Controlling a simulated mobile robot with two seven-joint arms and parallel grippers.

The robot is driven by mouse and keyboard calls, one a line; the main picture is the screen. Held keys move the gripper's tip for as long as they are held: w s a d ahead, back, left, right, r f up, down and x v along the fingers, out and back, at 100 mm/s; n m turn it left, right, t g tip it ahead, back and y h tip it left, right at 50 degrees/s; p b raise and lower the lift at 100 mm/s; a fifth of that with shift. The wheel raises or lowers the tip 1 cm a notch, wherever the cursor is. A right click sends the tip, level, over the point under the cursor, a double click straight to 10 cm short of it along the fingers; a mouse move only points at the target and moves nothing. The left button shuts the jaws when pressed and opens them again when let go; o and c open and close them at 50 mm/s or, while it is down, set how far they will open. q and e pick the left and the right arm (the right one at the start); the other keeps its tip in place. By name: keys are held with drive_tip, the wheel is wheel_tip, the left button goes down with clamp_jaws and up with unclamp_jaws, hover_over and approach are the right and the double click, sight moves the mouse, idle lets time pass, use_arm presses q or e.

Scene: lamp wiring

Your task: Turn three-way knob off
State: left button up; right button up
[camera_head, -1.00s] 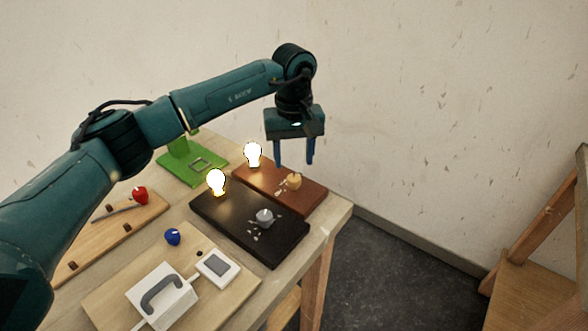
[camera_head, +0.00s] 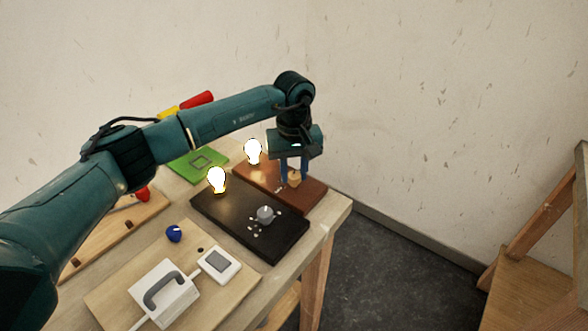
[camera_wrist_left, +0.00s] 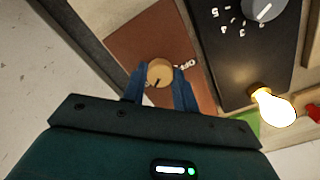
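A tan wooden knob (camera_head: 294,179) sits on the reddish-brown board (camera_head: 310,196), which also bears a lit bulb (camera_head: 253,151). In the left wrist view the knob (camera_wrist_left: 160,72) has a dark pointer line and white lettering beside it. A grey knob (camera_head: 265,214) with several white marks around it is on the black board (camera_head: 233,227), which bears another lit bulb (camera_head: 216,180). My left gripper (camera_head: 294,174) points down at the tan knob. Its blue fingers (camera_wrist_left: 159,74) are apart, one on each side of the knob, with no clear grip. My right gripper is out of view.
A wooden board at the front has a blue knob (camera_head: 174,233), a white switch (camera_head: 219,264) and a white box with a grey handle (camera_head: 164,290). A green board (camera_head: 197,164) is at the back left. A wooden frame (camera_head: 540,240) stands at the right.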

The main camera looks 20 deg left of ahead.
use_arm(q)
drive_tip(key=c, duration=0.4)
